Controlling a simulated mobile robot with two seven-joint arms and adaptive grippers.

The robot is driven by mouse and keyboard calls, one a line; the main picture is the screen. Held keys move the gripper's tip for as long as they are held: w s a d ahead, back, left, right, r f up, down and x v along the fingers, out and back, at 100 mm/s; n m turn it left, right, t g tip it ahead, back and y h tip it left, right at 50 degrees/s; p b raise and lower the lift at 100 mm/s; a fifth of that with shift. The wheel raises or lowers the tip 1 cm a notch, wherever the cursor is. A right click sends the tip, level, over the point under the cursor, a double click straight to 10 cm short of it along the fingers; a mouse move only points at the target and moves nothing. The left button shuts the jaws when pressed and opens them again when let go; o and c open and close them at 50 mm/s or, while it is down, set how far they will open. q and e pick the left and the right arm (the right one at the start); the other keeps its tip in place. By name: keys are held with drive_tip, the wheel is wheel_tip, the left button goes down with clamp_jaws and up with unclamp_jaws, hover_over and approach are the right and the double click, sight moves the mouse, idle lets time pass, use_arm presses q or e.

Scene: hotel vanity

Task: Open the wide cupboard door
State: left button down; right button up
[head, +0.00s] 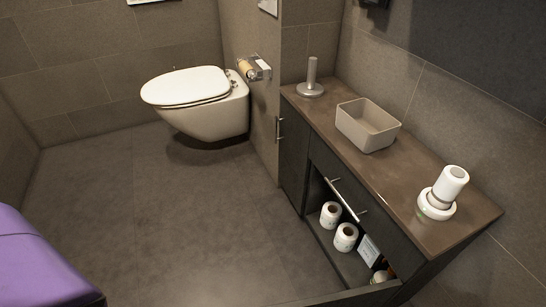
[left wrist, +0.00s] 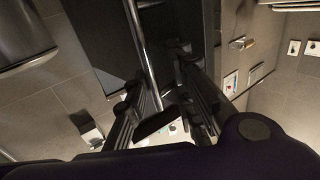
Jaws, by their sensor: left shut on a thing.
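The wide cupboard door (head: 350,297) stands swung out from the vanity. Only its dark upper edge shows, along the bottom of the head view. The opening behind it shows toilet rolls (head: 346,237) inside the cupboard. In the left wrist view my left gripper (left wrist: 157,88) is shut on a long metal bar handle (left wrist: 141,40), which runs between its fingers in front of a dark panel. The handle on the wide door is out of sight in the head view, as is the left gripper. My right gripper shows in neither view.
A metal drawer handle (head: 347,199) juts out above the opening. A narrow door with an upright handle (head: 279,129) is at the left. The counter (head: 325,107) holds a basin (head: 367,125) and a white dispenser (head: 444,190). The floor (head: 190,220) before the toilet (head: 200,105) is clear.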

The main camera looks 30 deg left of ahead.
use_arm(q)
drive_tip(key=shift+d+r+h, duration=0.1)
drive_tip(key=shift+d+h, duration=0.2)
drive_tip(key=shift+d, duration=1.2)
drive_tip(key=c, duration=1.8)
unclamp_jaws()
drive_tip(key=shift+w, duration=0.1)
drive_tip(key=shift+o, duration=0.3)
drive_tip(key=shift+c, duration=0.5)
drive_tip(key=s+a, duration=0.2)
drive_tip(key=s, duration=1)
drive_tip(key=shift+s+a, duration=0.25)
drive_tip(key=shift+a, duration=0.15)
